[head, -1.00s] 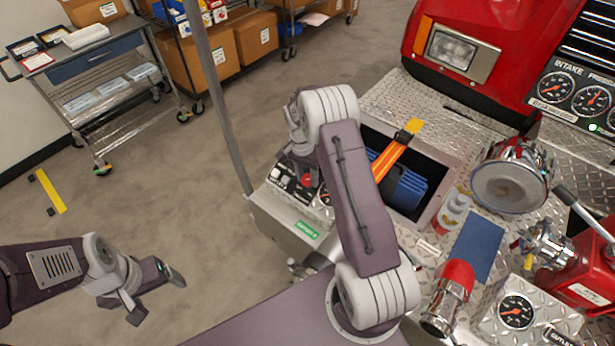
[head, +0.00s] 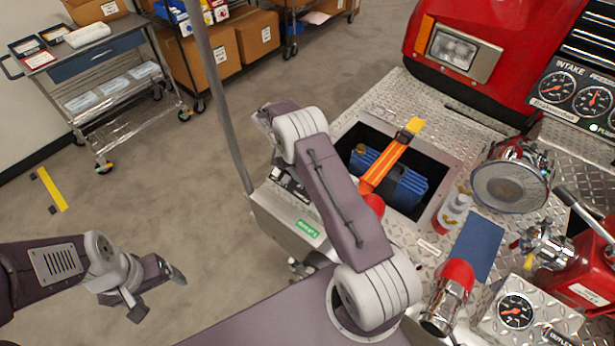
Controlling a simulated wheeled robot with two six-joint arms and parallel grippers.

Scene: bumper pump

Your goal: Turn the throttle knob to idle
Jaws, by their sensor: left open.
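The control panel (head: 289,184) is on the left end of the bumper, above a green label (head: 307,229). My right arm covers most of it, and I cannot make out the throttle knob or its setting. My right arm crosses the middle of the view, and its gripper is hidden. My left gripper (head: 160,292) is open and empty at the lower left, over the floor and well apart from the bumper.
An open bumper well holds a blue ribbed object (head: 405,188) under an orange strap (head: 388,165). A red rounded part (head: 375,204) shows beside my right arm. A chrome intake (head: 510,185), a gauge (head: 515,311) and a red-chrome nozzle (head: 448,297) stand right. A cart (head: 95,60) is far left.

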